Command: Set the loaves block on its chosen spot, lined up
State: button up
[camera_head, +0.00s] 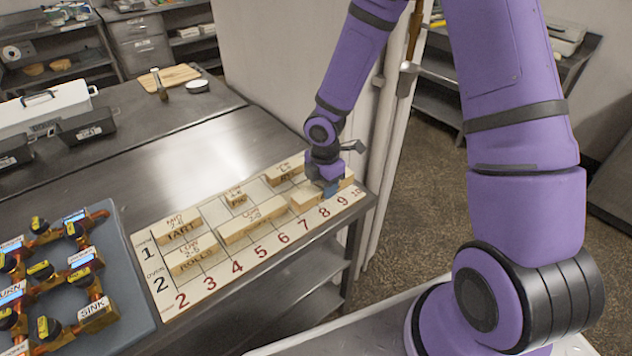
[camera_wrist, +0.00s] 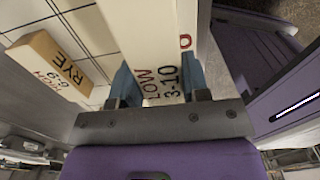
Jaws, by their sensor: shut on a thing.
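My gripper (camera_head: 328,188) is shut on a long pale wooden block at the right end of the numbered board (camera_head: 178,303). The held block (camera_head: 302,200) shows on both sides of the fingers, over the 7 to 10 end of the front row. In the wrist view, the held block (camera_wrist: 148,35) lies between the blue fingertips (camera_wrist: 155,88) and reads "LOW 3-10". Its name is not readable, so I cannot confirm that it is the loaves block. I cannot tell whether it touches the board.
The RYE block (camera_wrist: 55,65) lies beside the held block. A long block (camera_head: 252,222), the ROLLS block (camera_head: 193,260) and the TART block (camera_head: 178,229) stand further left on the board. A valve panel (camera_head: 125,300) is at lower left.

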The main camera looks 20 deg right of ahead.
jog(key=w, duration=0.6)
jog(key=shift+f, duration=2.05)
jog(key=o, duration=1)
jog(key=shift+f, duration=0.1)
